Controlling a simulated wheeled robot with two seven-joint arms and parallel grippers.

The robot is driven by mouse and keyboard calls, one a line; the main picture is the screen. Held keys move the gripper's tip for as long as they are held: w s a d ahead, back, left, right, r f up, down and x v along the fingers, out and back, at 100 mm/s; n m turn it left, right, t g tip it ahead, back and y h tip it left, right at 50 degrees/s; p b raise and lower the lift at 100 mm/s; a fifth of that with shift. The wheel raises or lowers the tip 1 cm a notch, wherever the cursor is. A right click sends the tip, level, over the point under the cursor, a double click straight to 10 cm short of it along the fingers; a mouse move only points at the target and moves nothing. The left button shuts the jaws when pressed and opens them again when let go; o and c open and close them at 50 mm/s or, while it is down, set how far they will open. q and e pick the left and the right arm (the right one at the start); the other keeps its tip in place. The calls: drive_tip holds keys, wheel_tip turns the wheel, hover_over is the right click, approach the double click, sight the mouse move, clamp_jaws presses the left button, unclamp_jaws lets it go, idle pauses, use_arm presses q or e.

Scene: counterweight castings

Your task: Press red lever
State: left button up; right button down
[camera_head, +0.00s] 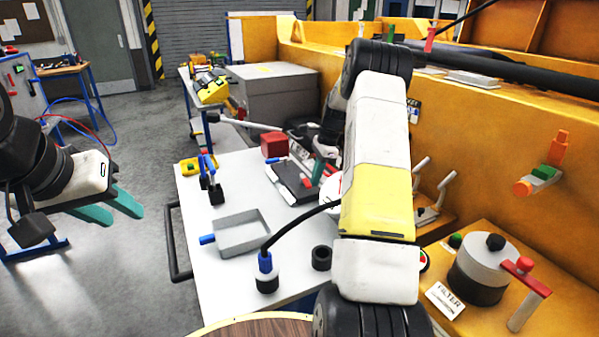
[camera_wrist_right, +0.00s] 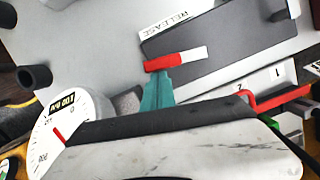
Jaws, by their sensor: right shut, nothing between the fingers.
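A short lever with a red end and a white end (camera_wrist_right: 176,60) lies on a dark plate (camera_wrist_right: 225,38) beside a RELEASE label (camera_wrist_right: 177,14) in the right wrist view. My right gripper (camera_wrist_right: 158,88) is shut and empty, its teal fingertips at the red end; I cannot tell whether they touch it. In the head view, my right gripper (camera_head: 320,170) is above the dark plate (camera_head: 290,182) on the white table, partly hidden by my arm. My left gripper (camera_head: 126,210) is open and empty, over the floor left of the table.
A round dial gauge (camera_wrist_right: 70,125) and a red bent handle (camera_wrist_right: 280,98) are near my right gripper. A red-topped handle (camera_head: 525,268) stands by the filter at right.

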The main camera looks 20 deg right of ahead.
drive_tip(key=shift+a+m, duration=0.3)
drive_tip(key=m, duration=0.1)
drive_tip(key=a+m, duration=0.1)
drive_tip(key=shift+s+a+m+t, duration=0.2)
drive_tip(key=shift+a+m+t, duration=0.1)
drive_tip(key=shift+t, duration=0.1)
drive_tip(key=a+m, duration=0.1)
drive_tip(key=m, duration=0.1)
drive_tip(key=a+m+t, duration=0.1)
drive_tip(key=a+m, duration=0.1)
drive_tip(key=shift+w+h, duration=0.2)
drive_tip(key=shift+h, duration=0.2)
drive_tip(key=m, duration=0.1)
drive_tip(key=a+m, duration=0.1)
drive_tip(key=m, duration=0.1)
drive_tip(key=shift+w+a, duration=0.2)
drive_tip(key=shift+w, duration=0.15)
drive_tip(key=m, duration=0.1)
drive_tip(key=w+a+m+h, duration=0.1)
drive_tip(key=shift+a+m+t, duration=0.1)
drive_tip(key=shift+m+t, duration=0.2)
drive_tip(key=shift+w+a, duration=0.4)
drive_tip(key=shift+w, duration=0.25)
drive_tip(key=shift+w+a, duration=0.15)
